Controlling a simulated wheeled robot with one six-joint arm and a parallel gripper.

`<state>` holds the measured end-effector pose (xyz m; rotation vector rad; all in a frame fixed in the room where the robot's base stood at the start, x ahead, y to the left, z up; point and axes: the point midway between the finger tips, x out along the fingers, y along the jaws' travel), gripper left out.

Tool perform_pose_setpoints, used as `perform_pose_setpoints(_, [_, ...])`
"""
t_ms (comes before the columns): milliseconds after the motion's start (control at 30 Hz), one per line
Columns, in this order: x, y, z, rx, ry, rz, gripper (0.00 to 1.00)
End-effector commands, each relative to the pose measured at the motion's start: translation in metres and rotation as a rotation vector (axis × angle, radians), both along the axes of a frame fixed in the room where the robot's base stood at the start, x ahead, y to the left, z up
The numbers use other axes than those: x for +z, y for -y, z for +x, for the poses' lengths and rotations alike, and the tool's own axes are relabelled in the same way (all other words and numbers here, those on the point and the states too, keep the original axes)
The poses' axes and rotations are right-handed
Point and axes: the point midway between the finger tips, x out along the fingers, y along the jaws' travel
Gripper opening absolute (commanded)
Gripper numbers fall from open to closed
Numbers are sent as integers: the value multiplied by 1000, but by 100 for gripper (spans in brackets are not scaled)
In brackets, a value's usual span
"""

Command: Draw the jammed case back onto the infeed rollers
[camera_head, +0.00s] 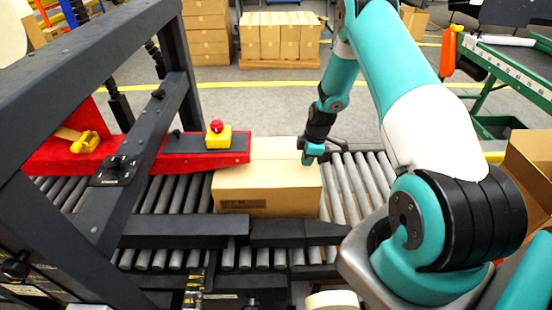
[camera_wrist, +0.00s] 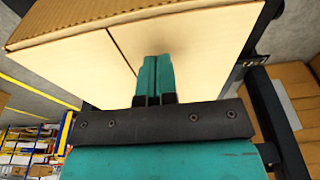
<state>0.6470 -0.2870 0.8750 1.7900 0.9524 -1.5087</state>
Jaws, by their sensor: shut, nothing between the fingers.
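The case (camera_head: 266,186) is a closed brown carton on the rollers, with its left part beside and partly under the red machine arm. My gripper (camera_head: 308,158) is at the case's right end, near its top edge. In the wrist view the case (camera_wrist: 75,60) fills the upper middle, and my gripper's two teal fingers (camera_wrist: 155,78) are together, pointing at its face with nothing between them. I cannot tell whether the fingertips touch the cardboard.
Infeed rollers (camera_head: 358,184) lie bare to the right of the case. A red arm (camera_head: 190,158) with a red stop button (camera_head: 216,126) reaches over the conveyor. A dark frame (camera_head: 185,95) stands at left. An open carton (camera_head: 528,175) is at far right.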

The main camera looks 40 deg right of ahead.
Motion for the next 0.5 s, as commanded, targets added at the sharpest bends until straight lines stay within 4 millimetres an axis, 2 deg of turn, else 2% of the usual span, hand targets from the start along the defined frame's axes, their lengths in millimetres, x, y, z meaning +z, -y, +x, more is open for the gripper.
perform_pose_setpoints(33, [4, -11, 7, 5, 0, 0, 0])
perform_pose_setpoints(300, [4, -60, 40, 5, 0, 0, 0])
perform_pose_setpoints(467, [3, -85, 57, 4, 0, 0, 0])
perform_pose_setpoints(500, [2, -84, 56, -2, -2, 0, 0])
